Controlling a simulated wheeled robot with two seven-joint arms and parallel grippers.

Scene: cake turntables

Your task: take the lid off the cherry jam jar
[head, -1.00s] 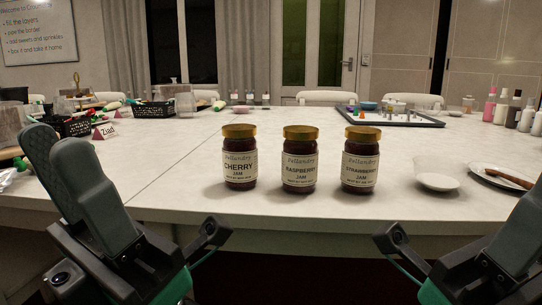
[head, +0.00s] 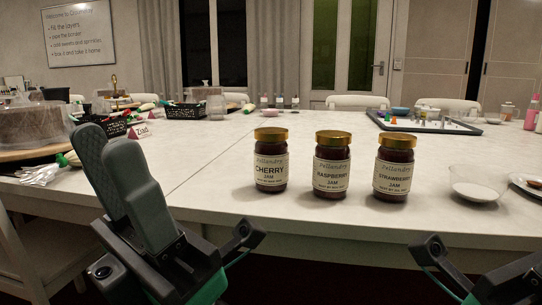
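The cherry jam jar (head: 270,172) stands upright on the white table, leftmost of three jars in a row. Its gold lid (head: 271,134) is on it. The raspberry jam jar (head: 331,178) and the strawberry jam jar (head: 393,180) stand to its right, also with gold lids. My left gripper (head: 108,140) is at the lower left, in front of the table edge and left of the cherry jar, touching no jar.
The white table (head: 215,215) is clear around the jars. A white bowl (head: 477,186) stands right of them, beside a plate (head: 527,184). A cake under a clear cover (head: 30,128) and black baskets (head: 184,116) are at left. A tray (head: 425,124) lies behind.

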